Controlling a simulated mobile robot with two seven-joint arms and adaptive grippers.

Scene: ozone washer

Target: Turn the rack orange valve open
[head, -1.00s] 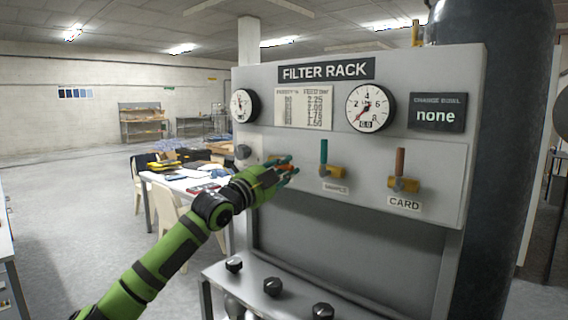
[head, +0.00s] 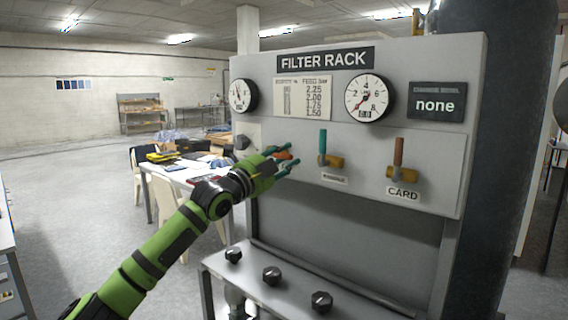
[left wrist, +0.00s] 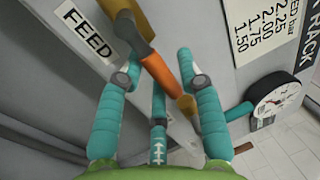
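The orange valve handle (head: 284,155) is at the left of the row of valves on the grey filter rack (head: 360,235). It lies roughly sideways in the head view. In the left wrist view the orange handle (left wrist: 163,75) runs from a brass-coloured body by the FEED label (left wrist: 88,34). My left gripper (head: 286,160) is at this valve with its teal fingers apart. In the left wrist view the handle passes between the spread fingertips of my left gripper (left wrist: 157,72), with gaps visible on both sides. I cannot tell whether any finger touches it. My right gripper is not in view.
A teal-handled valve (head: 323,147) and a brown-red-handled CARD valve (head: 398,155) stand upright to the right. Gauges (head: 367,98) sit above. A shelf with black knobs (head: 272,275) juts out below. A cluttered table (head: 170,178) and chairs stand behind, left.

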